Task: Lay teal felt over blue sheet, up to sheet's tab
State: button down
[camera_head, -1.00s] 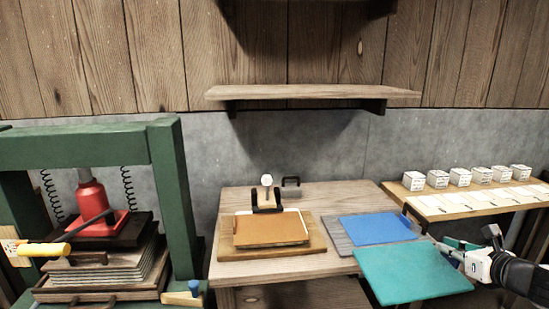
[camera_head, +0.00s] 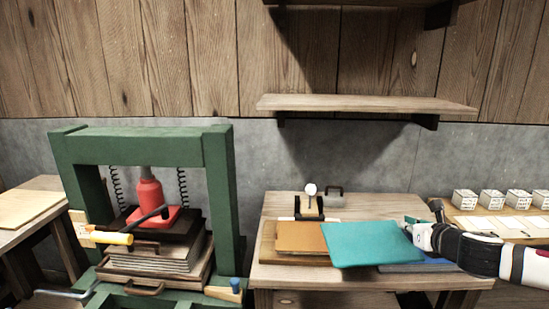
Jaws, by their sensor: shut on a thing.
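The teal felt (camera_head: 370,244) is a flat sheet held out by its right edge. My gripper (camera_head: 413,230) is shut on that edge at the right. The felt shows in front of the blue sheet (camera_head: 432,263) and hides most of it; only a strip shows below and right of the felt. The grey board (camera_head: 400,268) under the blue sheet is also mostly covered from view. The felt's left edge overlaps the orange-brown sheet (camera_head: 300,238) in the picture. The blue sheet's tab is hidden. I cannot tell whether the felt touches anything below it.
The orange-brown sheet lies on a wooden board on the table (camera_head: 282,281). A small stand with a white round top (camera_head: 310,190) is behind it. A green press (camera_head: 218,190) stands at the left. A wooden shelf (camera_head: 365,103) hangs above. White labelled boxes (camera_head: 492,199) stand at the right.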

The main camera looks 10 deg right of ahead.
notch_tip(320, 180, up, 4)
jog(key=p, duration=0.2)
send_over(352, 228)
jog(key=shift+d+r+n+y, duration=0.1)
jog(key=shift+r+n+y, duration=0.05)
jog(key=shift+n+y, duration=0.25)
jog(key=w+a+r+p, duration=0.1)
jog(key=a+r, duration=0.1)
jog(key=a, duration=0.5)
jog(key=w+a+r+p, duration=0.1)
jog(key=a+r, duration=0.1)
jog(key=a, duration=0.5)
jog(key=shift+a+r+n+y, duration=0.3)
jog(key=shift+a+y, duration=0.05)
jog(key=shift+y, duration=0.05)
